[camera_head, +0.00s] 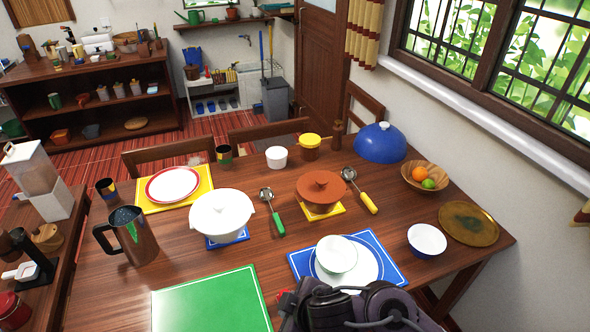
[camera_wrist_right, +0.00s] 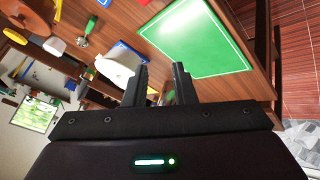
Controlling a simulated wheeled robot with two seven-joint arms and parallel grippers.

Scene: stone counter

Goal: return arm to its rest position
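My right arm (camera_head: 355,308) shows as dark links at the bottom of the head view, over the near edge of the wooden table (camera_head: 120,290). In the right wrist view my right gripper (camera_wrist_right: 161,76) has its two black fingers apart, with only table visible between them. It looks open and empty. The green mat (camera_head: 212,300) lies left of the arm in the head view and beyond the fingers in the wrist view (camera_wrist_right: 205,40). My left arm and gripper are not in view.
A blue mat (camera_head: 391,251) with a white plate and bowl lies just behind the arm. A white bowl (camera_head: 427,240) stands to its right. A white pot (camera_head: 221,213), an orange-lidded pot (camera_head: 321,188) and a metal pitcher (camera_head: 131,237) stand farther off. The green mat is bare.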

